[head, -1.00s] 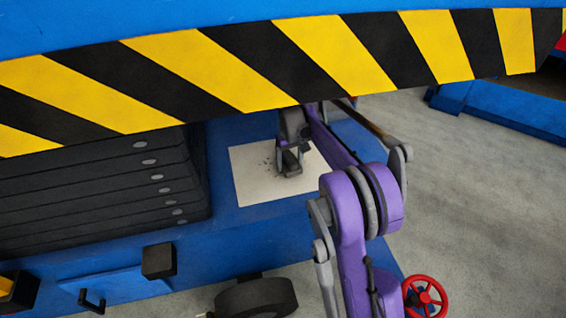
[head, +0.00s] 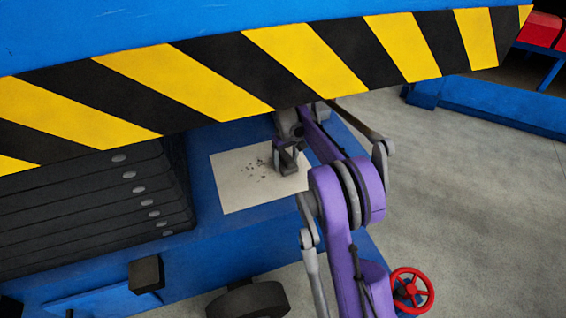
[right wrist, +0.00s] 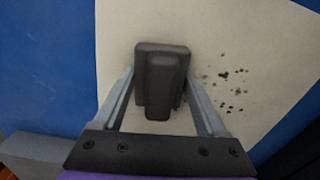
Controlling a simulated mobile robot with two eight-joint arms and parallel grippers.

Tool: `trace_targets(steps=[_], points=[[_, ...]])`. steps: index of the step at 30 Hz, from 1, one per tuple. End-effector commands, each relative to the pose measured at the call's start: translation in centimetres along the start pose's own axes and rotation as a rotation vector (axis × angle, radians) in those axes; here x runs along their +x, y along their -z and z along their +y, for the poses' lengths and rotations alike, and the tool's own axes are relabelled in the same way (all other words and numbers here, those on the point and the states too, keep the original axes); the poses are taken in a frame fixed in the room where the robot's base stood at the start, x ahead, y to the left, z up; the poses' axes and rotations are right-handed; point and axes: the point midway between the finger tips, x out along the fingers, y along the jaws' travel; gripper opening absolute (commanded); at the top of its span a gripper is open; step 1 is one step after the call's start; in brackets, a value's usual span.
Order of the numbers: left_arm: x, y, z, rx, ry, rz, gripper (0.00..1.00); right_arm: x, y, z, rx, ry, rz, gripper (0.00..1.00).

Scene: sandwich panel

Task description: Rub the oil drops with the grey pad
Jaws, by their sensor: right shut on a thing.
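The dark grey pad (right wrist: 160,75) is between the fingers of my right gripper (right wrist: 160,103), which is shut on it. In the head view the right gripper (head: 286,150) and pad (head: 287,169) are at the right part of a cream panel (head: 235,190). The oil drops (head: 256,170) are small dark specks on the panel, left of the pad in the head view. In the right wrist view the drops (right wrist: 234,90) lie right of the pad, apart from it. Whether the pad touches the panel I cannot tell. My left gripper is not in view.
A yellow-and-black striped beam (head: 240,75) crosses above the panel. A stack of black plates (head: 95,210) stands left of it. The panel lies on a blue surface (head: 205,250). A red handwheel (head: 412,288) is at lower right, with open grey floor beyond.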

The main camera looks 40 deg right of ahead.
Motion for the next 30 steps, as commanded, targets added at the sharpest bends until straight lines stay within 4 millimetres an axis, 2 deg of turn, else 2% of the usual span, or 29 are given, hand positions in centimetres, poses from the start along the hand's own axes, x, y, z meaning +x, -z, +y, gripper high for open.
trace_targets(steps=[3,8,21,30], points=[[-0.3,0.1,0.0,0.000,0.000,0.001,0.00,-0.1,0.9,0.1,-0.001,0.000,0.002,0.13],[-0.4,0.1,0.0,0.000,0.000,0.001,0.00,-0.1,1.3,-0.1,-0.002,0.001,0.002,0.14],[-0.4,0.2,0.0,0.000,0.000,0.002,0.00,0.2,1.7,-3.7,-0.004,0.005,0.001,0.14],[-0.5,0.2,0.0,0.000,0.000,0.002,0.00,0.2,1.9,-5.0,-0.005,0.008,0.001,0.14]])
